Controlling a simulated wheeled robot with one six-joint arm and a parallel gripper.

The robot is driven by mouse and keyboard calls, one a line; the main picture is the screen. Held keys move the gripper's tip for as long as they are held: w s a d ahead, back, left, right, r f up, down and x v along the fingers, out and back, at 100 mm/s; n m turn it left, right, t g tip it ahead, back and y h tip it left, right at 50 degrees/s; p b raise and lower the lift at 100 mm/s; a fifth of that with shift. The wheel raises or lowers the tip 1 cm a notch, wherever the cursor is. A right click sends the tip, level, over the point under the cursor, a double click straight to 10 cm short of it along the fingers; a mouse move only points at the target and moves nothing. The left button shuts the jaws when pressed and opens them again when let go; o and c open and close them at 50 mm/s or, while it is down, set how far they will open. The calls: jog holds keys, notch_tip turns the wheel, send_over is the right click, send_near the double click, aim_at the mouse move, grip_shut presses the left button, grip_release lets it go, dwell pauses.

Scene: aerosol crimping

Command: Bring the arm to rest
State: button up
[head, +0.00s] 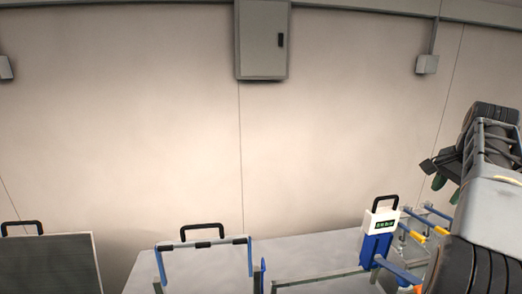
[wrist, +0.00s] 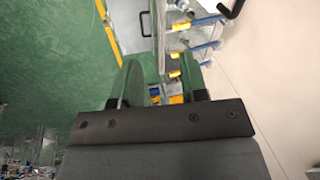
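My arm is raised at the right of the head view, and my gripper (head: 441,179) points left from it, above the bench equipment. In the wrist view my gripper (wrist: 163,76) has its two green-padded fingers apart, with a gap between them. I see nothing held there; equipment and floor show through the gap. The gripper touches nothing that I can see.
A grey bench (head: 310,246) runs along the bottom with a blue-handled frame (head: 204,245). A blue and white unit with a black handle (head: 381,222) stands below my arm. A wall cabinet (head: 262,40) hangs above. The green floor (wrist: 50,60) is open.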

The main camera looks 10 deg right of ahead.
jog(key=a+f+n+b, duration=0.2)
jog(key=a+f+n, duration=0.5)
jog(key=a+f, duration=0.55)
jog(key=s+a+f+n, duration=0.3)
jog(key=a, duration=0.4)
jog(key=s+a+f+n+t+b, duration=0.1)
jog(key=s+a+f+n, duration=0.1)
jog(key=a, duration=0.5)
jog(key=s+a+f+n+t+b, duration=0.1)
jog(key=s+a+f+n, duration=0.2)
jog(key=a, duration=0.4)
jog(key=shift+s+f+n+y, duration=0.3)
jog(key=shift+s+f, duration=0.2)
jog(key=shift+f, duration=0.9)
